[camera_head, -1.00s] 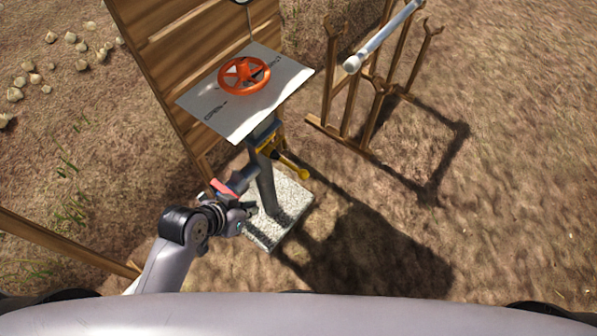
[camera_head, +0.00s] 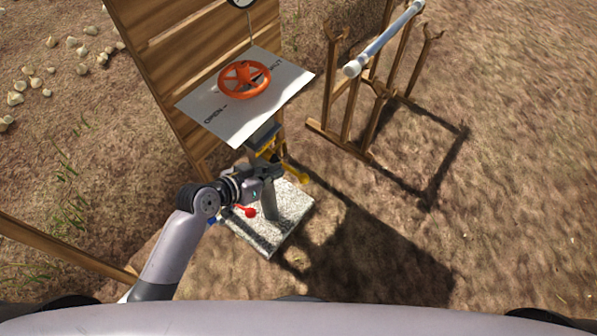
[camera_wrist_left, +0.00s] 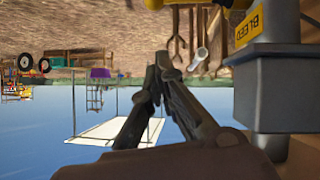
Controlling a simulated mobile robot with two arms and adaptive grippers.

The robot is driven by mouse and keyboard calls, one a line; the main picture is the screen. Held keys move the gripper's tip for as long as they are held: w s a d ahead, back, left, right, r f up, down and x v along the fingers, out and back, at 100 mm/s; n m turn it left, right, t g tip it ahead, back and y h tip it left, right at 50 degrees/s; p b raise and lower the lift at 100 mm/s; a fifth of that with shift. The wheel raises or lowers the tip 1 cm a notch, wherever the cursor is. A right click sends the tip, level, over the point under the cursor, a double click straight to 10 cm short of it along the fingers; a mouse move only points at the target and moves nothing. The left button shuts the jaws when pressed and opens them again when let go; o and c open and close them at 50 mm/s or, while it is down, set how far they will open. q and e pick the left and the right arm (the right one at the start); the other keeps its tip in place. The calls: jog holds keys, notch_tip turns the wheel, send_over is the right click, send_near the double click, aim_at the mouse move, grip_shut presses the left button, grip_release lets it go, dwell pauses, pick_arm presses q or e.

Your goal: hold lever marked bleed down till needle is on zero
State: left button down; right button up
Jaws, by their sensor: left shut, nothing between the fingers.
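The yellow "BLEED" label (camera_wrist_left: 250,25) shows in the left wrist view, beside a grey post part (camera_wrist_left: 270,85). A lever with a yellow knob (camera_head: 301,177) sticks out from the post below the sloped panel in the head view. The gauge (camera_head: 239,3) is cut off at the top edge, and its needle cannot be read. My left gripper (camera_head: 278,172) is shut and empty, beside the post and left of the yellow knob; contact cannot be told. Its shut fingers also show in the left wrist view (camera_wrist_left: 164,64). My right gripper is not in view.
An orange handwheel (camera_head: 244,80) sits on the white panel (camera_head: 289,76) above my gripper. A red knob (camera_head: 250,211) shows below my gripper, over the stone base (camera_head: 296,205). A wooden rack (camera_head: 329,92) with a metal bar stands to the right.

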pick_arm(q)
send_over(299, 174)
jog(key=s, duration=0.2)
notch_tip(299, 174, down, 5)
jog(key=shift+s+f+b, duration=0.15)
jog(key=shift+f+b, duration=0.4)
jog(key=shift+f, duration=1.15)
jog(key=shift+f, duration=0.1)
